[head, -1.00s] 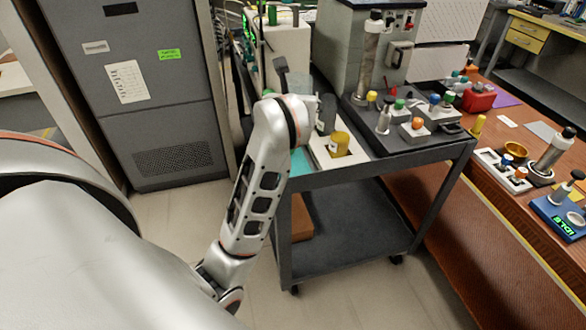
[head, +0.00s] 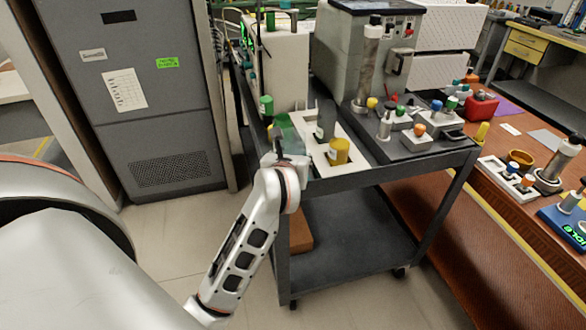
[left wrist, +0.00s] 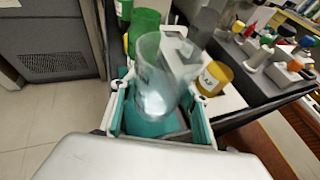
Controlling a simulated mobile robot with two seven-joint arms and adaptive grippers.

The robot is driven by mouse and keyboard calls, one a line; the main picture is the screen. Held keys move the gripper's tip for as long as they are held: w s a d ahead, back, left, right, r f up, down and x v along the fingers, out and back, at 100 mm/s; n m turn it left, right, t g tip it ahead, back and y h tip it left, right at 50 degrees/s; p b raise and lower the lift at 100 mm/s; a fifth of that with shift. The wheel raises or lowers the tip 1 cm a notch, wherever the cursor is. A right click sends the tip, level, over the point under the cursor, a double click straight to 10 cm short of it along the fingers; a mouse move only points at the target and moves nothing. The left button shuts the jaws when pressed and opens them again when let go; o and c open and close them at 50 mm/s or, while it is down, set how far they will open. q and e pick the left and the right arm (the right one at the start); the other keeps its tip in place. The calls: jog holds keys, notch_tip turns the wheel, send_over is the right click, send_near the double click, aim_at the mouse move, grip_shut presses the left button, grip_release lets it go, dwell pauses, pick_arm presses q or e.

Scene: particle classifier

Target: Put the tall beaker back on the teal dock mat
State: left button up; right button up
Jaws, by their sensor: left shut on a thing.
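The tall beaker (left wrist: 153,75) is clear glass and stands between my left gripper's fingers in the left wrist view. In the head view the beaker (head: 291,137) is a faint see-through shape at the cart's left end. My left gripper (head: 282,160) is shut on it, and its fingers lie on either side of the glass in the left wrist view. A teal surface, which looks like the dock mat (left wrist: 150,124), shows below the beaker. I cannot tell whether the beaker's base touches the mat. My right gripper is in neither view.
A white tray (head: 314,171) with an amber jar (head: 339,151) and a grey cylinder (head: 326,120) lies just right of the beaker. A green-capped bottle (head: 266,106) stands behind it. The dark cart (head: 350,245) has a grey machine (head: 340,55) at its back.

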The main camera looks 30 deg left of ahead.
pick_arm(q)
notch_tip(320, 180, down, 4)
jog(key=shift+r+b, duration=0.25)
jog(key=shift+b, duration=0.2)
jog(key=shift+f, duration=0.45)
jog(key=shift+r, duration=0.1)
jog(key=o, duration=1.4)
jog(key=shift+f, duration=0.2)
jog(key=shift+r, duration=0.15)
